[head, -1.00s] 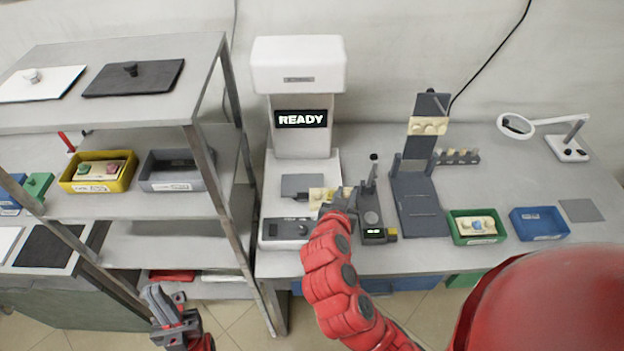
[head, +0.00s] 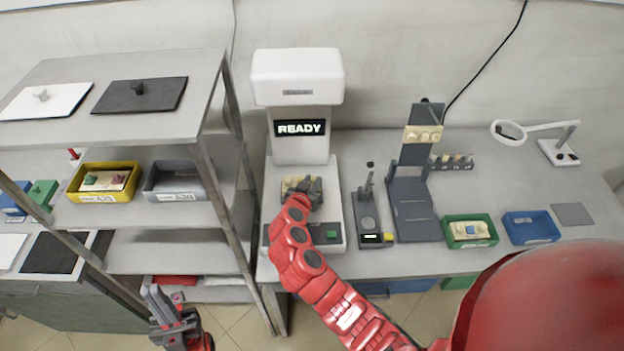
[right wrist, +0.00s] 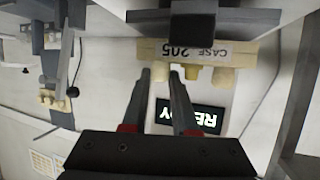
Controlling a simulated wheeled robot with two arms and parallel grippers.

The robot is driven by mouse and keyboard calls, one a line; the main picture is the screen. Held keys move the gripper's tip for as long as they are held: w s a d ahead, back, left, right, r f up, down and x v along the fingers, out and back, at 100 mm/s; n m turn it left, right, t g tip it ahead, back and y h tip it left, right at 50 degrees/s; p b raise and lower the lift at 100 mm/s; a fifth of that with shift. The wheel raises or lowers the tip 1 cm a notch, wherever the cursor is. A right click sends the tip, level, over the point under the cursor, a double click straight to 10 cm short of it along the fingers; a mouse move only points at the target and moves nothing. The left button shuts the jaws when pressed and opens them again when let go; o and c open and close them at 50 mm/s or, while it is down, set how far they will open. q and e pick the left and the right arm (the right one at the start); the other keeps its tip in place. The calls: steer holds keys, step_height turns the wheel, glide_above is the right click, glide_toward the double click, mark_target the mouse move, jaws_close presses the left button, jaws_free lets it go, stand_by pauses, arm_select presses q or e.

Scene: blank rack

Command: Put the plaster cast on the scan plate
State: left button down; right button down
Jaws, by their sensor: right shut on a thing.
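The cream plaster cast (head: 291,183) is over the scan plate area of the white scanner (head: 298,85), whose screen reads READY. In the right wrist view the cast (right wrist: 235,58) shows a row of teeth and an upside-down label, CASE 205. My right gripper (head: 308,188) is shut on the cast. The scan plate is hidden by the cast and gripper, and I cannot tell whether the cast touches it. My left gripper (head: 168,306) is open and empty, low in front of the shelf.
Right of the scanner stand a small dark device (head: 370,220) and a grey stand (head: 412,190) with another cast. Further right are a green tray (head: 485,241), a blue tray (head: 530,228) and a magnifier lamp (head: 510,131). A metal shelf (head: 165,215) stands left.

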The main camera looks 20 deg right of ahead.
steer(key=shift+f, duration=0.3)
steer(key=shift+f, duration=0.15)
steer(key=c, duration=0.7)
jaws_free()
